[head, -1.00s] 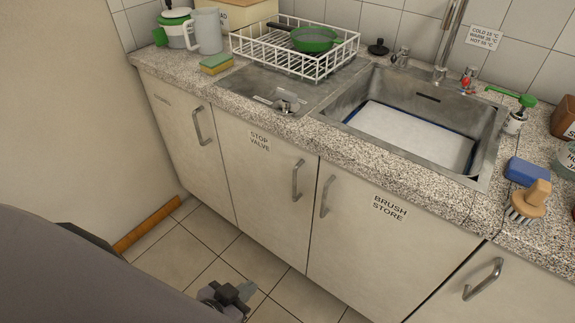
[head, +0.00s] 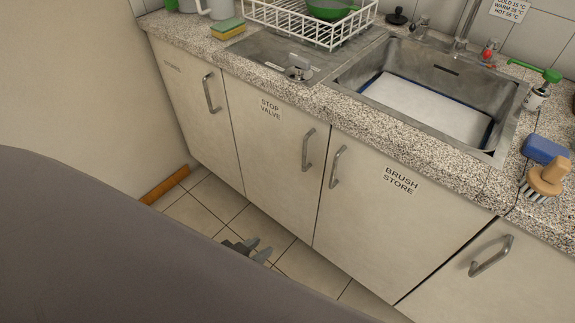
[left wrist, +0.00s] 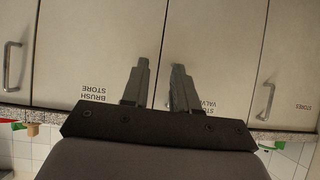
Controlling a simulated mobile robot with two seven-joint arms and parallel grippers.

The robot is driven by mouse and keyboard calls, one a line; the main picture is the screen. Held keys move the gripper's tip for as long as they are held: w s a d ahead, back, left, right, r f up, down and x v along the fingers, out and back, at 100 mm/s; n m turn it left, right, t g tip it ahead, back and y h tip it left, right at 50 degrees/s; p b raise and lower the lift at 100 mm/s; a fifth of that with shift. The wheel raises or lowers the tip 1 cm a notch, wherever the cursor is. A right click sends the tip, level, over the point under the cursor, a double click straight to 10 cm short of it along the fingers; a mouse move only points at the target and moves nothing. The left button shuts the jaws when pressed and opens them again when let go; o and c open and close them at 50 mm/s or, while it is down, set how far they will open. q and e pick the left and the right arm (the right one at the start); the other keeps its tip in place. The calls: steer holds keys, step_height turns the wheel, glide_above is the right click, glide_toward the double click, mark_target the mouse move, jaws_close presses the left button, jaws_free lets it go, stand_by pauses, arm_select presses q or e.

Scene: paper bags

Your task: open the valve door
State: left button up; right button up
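The valve door (head: 270,170) is a cream cabinet door labelled "STOP VALVE", and it is shut. Its grey bar handle (head: 308,150) is upright near its right edge. My left gripper (head: 257,252) is low in front of this door, over the floor, apart from the handle. In the left wrist view, which is upside down, the gripper (left wrist: 160,82) has its two fingers spread with nothing between them. The valve door (left wrist: 215,55) lies beyond the fingers there; its handle cannot be made out, likely behind them. My right gripper is not in view.
The brush store door (head: 385,220), with its own handle (head: 336,167), adjoins on the right. Another cabinet door (head: 190,110) is on the left. The granite counter (head: 360,120) with sink (head: 500,145) overhangs above. Tiled floor (head: 212,200) is clear. A wall stands at left.

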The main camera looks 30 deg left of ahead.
arm_select(q)
steer(key=w+a+f+t+b, duration=0.15)
steer(key=w+t+b, duration=0.25)
steer(key=w+b, duration=0.65)
steer(key=n+t+y+b, duration=0.1)
steer(key=n+t+b, duration=0.15)
steer(key=b, duration=0.45)
glide_toward(304, 155)
steer(key=w+f, duration=0.2)
steer(key=w, duration=0.1)
steer(key=shift+m+t+y, duration=0.25)
steer(key=shift+m+y, duration=0.05)
steer(key=shift+m, duration=0.05)
steer(key=shift+w+d+r+b, duration=0.1)
steer(key=shift+w+r+b, duration=0.1)
steer(key=shift+w, duration=1.05)
steer(key=shift+w+d+r+b, duration=0.1)
steer(key=shift+w+r+b, duration=0.15)
steer(key=shift+w, duration=1)
steer(key=shift+w+d+r+b, duration=0.1)
steer(key=shift+w+r+b, duration=0.1)
steer(key=shift+w, duration=1.05)
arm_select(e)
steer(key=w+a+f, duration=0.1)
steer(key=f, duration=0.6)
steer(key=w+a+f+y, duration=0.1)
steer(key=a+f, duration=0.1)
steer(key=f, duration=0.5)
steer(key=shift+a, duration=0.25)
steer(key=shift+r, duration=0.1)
